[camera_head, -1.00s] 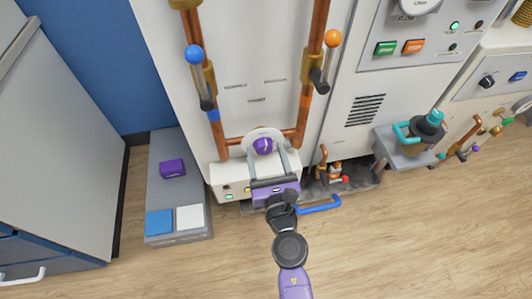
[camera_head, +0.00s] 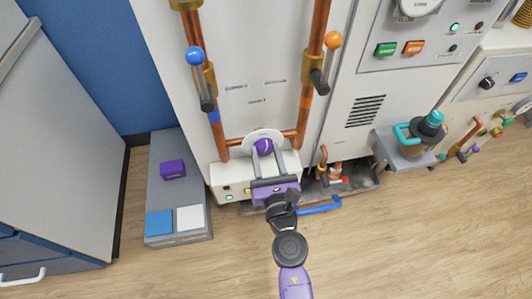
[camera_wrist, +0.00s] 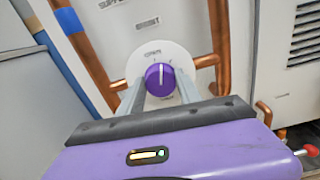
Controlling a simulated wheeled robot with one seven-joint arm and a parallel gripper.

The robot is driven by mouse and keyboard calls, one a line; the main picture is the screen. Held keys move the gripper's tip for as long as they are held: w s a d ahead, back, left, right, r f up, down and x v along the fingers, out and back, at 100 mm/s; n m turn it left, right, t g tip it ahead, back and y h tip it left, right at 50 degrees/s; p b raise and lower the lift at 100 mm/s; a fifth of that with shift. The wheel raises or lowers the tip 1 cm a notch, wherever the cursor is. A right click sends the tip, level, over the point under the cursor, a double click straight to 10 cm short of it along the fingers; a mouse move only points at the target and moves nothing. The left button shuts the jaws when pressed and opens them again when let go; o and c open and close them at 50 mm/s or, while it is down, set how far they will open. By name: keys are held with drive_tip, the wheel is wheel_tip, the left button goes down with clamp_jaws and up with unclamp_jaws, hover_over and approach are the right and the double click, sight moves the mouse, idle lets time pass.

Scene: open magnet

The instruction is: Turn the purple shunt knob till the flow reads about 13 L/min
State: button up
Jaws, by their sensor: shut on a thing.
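The purple shunt knob (camera_head: 264,146) sits on a round white dial plate (camera_wrist: 183,59) low on the white cabinet front, between two copper pipes. It also shows in the wrist view (camera_wrist: 159,77), its white pointer line close to upright in that picture. My gripper (camera_head: 265,153) reaches it from below with its two grey fingers, one on each side, and is shut on the knob. The fingertips also show in the wrist view (camera_wrist: 159,92). A round flow gauge (camera_head: 416,5) is cut off by the top edge of the head view; I cannot read it.
Blue-ball (camera_head: 195,55) and orange-ball (camera_head: 333,37) valve levers stand on the pipes above. A white box (camera_head: 228,192) lies under the knob, a blue handle (camera_head: 319,207) to its right. A grey step (camera_head: 165,232) stands left. The wood floor in front is clear.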

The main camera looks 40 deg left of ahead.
drive_tip(key=m+p, duration=0.1)
drive_tip(key=m, duration=0.4)
drive_tip(key=shift+w+d+m, duration=0.1)
drive_tip(key=shift+m, duration=0.3)
drive_tip(key=m+p, duration=0.1)
drive_tip(key=m, duration=0.5)
drive_tip(key=shift+w+d+f, duration=0.1)
drive_tip(key=shift+f, duration=0.05)
drive_tip(key=m+p, duration=0.1)
drive_tip(key=m, duration=0.4)
drive_tip(key=shift+f+m, duration=0.1)
drive_tip(key=shift+m, duration=0.3)
drive_tip(key=m+p, duration=0.1)
drive_tip(key=m, duration=0.4)
drive_tip(key=shift+f, duration=0.2)
drive_tip(key=shift+m, duration=0.4)
drive_tip(key=o, duration=1.4)
drive_tip(key=shift+c, duration=0.2)
